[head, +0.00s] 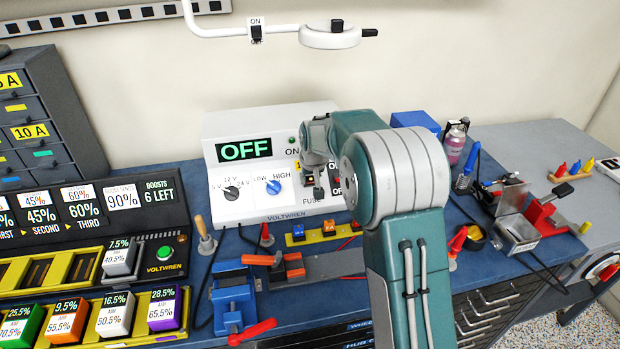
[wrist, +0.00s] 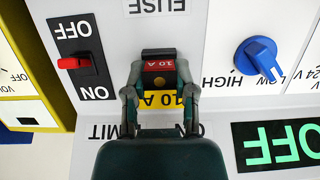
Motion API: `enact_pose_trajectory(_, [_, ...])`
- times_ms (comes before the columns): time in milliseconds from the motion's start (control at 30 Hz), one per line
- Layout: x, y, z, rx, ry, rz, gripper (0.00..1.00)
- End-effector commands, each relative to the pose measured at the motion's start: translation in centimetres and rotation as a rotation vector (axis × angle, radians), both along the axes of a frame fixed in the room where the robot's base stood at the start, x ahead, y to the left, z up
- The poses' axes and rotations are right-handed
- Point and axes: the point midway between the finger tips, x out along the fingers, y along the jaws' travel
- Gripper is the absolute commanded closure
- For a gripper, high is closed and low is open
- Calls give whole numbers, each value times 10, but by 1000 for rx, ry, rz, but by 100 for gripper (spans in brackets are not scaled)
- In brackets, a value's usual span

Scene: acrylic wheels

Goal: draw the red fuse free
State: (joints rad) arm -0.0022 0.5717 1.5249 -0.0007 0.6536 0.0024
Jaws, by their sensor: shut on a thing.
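The red fuse (wrist: 158,66), marked 10 A, shows in the wrist view between the two fingers of my gripper (wrist: 158,84). The fingers are shut on its sides. A yellow 10 A label (wrist: 162,99) is on the white panel beside it. I cannot tell how deep the fuse sits in its holder. In the head view my gripper (head: 319,186) is at the front of the white Voltwren unit (head: 225,205), by the word FUSE. My arm hides the unit's right part, and the fuse cannot be made out there. The unit's display (head: 245,150) reads OFF.
A red switch (wrist: 73,63) with OFF and ON marks and a blue knob (wrist: 259,58) flank the fuse. A lamp (head: 330,37) hangs above.

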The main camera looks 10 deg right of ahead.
Motion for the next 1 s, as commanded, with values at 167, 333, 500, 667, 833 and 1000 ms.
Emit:
enact_pose_trajectory(167, [-4, 0, 6, 0, -1, 0, 100])
enact_pose_trajectory(333, [-8, 0, 11, 0, -2, 0, 100])
enact_pose_trajectory(500, [-11, 0, 16, 0, -1, 0, 100])
enact_pose_trajectory(667, [-12, 0, 17, 0, -1, 0, 100])
enact_pose_trajectory(833, [-12, 0, 17, 0, -2, 0, 100])
enact_pose_trajectory(1000, [-16, 0, 23, 0, -3, 0, 100])
